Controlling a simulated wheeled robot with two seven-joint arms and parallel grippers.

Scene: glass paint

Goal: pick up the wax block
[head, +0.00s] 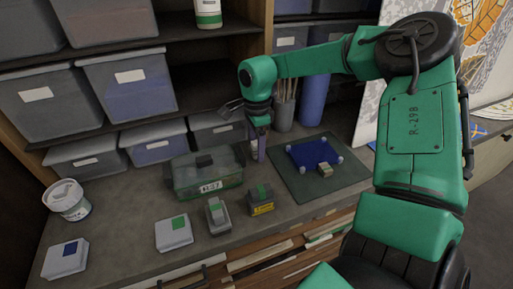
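A small tan block (325,170), which looks like the wax block, sits at the front edge of a blue square (300,153) with pale corner pieces on a dark green mat (347,180). My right gripper (258,153) points down, left of the mat and just behind the right end of a lidded clear box. It is apart from the tan block. A narrow purplish shape shows at its tip; I cannot tell whether it is held or how far apart the fingers are. My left gripper is out of view.
The lidded box (207,183) stands left of the mat. Several small grey blocks or cases with coloured patches, including a yellow-labelled one (261,208), stand in front. A white tub (70,203) is at left. A brush holder (284,112) and blue cylinder (313,101) stand behind the mat.

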